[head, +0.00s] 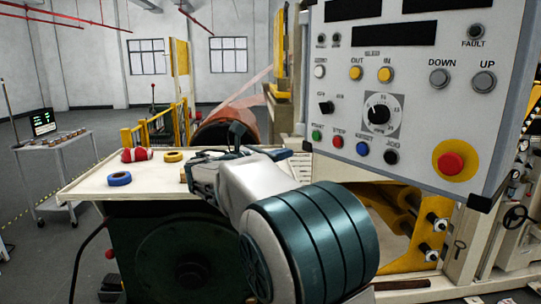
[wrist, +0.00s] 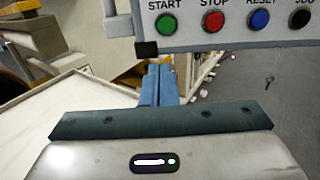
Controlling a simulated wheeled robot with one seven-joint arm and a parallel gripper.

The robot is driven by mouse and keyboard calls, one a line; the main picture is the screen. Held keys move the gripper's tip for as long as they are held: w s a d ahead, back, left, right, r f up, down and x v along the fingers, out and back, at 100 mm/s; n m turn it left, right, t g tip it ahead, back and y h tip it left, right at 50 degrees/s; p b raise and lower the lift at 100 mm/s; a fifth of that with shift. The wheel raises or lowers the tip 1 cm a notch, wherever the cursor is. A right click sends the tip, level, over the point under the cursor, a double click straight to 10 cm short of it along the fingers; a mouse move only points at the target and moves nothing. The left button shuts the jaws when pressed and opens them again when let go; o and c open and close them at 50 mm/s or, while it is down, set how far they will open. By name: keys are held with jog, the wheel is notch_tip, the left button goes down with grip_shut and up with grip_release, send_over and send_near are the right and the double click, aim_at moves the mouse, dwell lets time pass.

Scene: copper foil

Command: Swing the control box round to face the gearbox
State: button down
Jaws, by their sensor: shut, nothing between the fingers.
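The control box (head: 430,125) is a big light-grey panel with dark displays, buttons, a dial and a red stop button on yellow. It fills the upper right of the head view, its button face towards me. Its lower edge and button row show in the wrist view (wrist: 235,38). My gripper (head: 285,154) is shut and empty, with its blue fingers (wrist: 158,72) together. In the picture they lie just below the box's lower left corner; I cannot tell whether they touch it. I cannot tell for sure which part is the gearbox; a dark green housing (head: 165,225) stands below the worktop.
A cream worktop (head: 85,188) at the left holds blue tape (head: 119,179), yellow tape (head: 173,157) and a red item (head: 137,155). A trolley with a laptop (head: 43,122) stands far left. Yellow machinery (head: 400,215) lies below the box. Floor at the left is open.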

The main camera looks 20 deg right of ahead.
aim_at(313, 146)
jog(key=p+x, duration=0.1)
jog(key=x, duration=0.7)
jog(key=shift+d+p, duration=0.1)
jog(key=shift+p, duration=0.2)
jog(key=shift+w, duration=0.1)
